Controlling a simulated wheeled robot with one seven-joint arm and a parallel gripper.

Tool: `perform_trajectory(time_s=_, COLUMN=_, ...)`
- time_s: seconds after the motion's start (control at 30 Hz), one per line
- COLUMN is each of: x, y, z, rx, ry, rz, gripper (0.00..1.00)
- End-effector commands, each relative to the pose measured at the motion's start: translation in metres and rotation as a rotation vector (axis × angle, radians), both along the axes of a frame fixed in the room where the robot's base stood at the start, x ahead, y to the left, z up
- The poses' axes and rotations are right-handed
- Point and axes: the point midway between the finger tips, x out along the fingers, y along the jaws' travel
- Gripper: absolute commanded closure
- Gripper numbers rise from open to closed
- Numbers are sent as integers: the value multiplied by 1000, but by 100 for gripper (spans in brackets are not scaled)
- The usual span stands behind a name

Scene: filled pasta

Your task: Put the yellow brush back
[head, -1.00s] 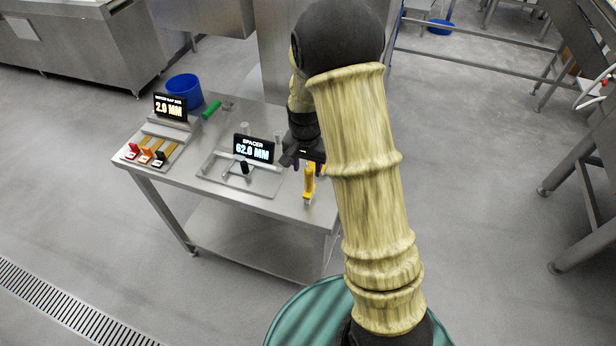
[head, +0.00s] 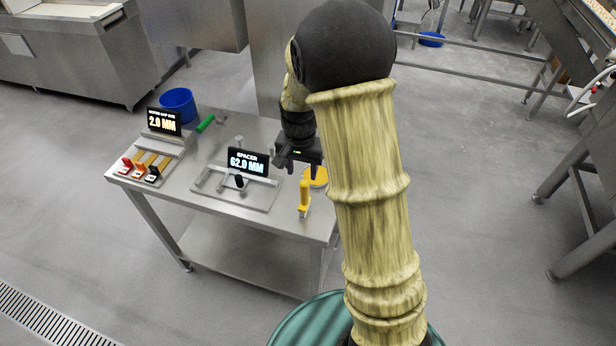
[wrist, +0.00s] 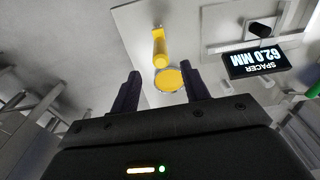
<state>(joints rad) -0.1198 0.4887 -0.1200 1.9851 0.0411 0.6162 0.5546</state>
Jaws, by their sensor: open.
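The yellow brush (head: 304,198) is on the steel table near its front right corner; I cannot tell whether it stands or lies. In the wrist view the brush (wrist: 159,48) shows beyond my fingertips. A flat round yellow disc with a pale rim (head: 317,177) lies on the table just behind the brush. In the wrist view the disc (wrist: 169,81) lies between my fingers and the brush. My gripper (head: 300,169) is open and empty, above the table and behind the brush. Its two dark fingers (wrist: 160,72) are apart with nothing between them.
A spacer fixture with a "62.0 MM" display (head: 248,162) stands left of the brush. Farther left are a "2.0 MM" display (head: 164,121), small colored tools (head: 139,166), a green handle (head: 206,123) and a blue bucket (head: 178,103). The table's right edge (head: 331,228) is close to the brush.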

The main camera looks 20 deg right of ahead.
Motion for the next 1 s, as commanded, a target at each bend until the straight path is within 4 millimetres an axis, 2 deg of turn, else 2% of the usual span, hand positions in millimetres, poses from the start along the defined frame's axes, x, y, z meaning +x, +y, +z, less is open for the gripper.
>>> perform_trajectory(time_s=0.17, x=-35, y=-2, z=20, rx=7, ry=-37, rz=118, gripper=54)
perform_trajectory(time_s=0.4, x=-118, y=-4, z=45, rx=-17, ry=-123, rz=410, gripper=54)
perform_trajectory(time_s=0.53, x=-151, y=-5, z=49, rx=-41, ry=-154, rz=528, gripper=54)
perform_trajectory(time_s=0.67, x=-162, y=-6, z=49, rx=-51, ry=-163, rz=572, gripper=54)
perform_trajectory(time_s=1.0, x=-162, y=-6, z=49, rx=-51, ry=-163, rz=573, gripper=54)
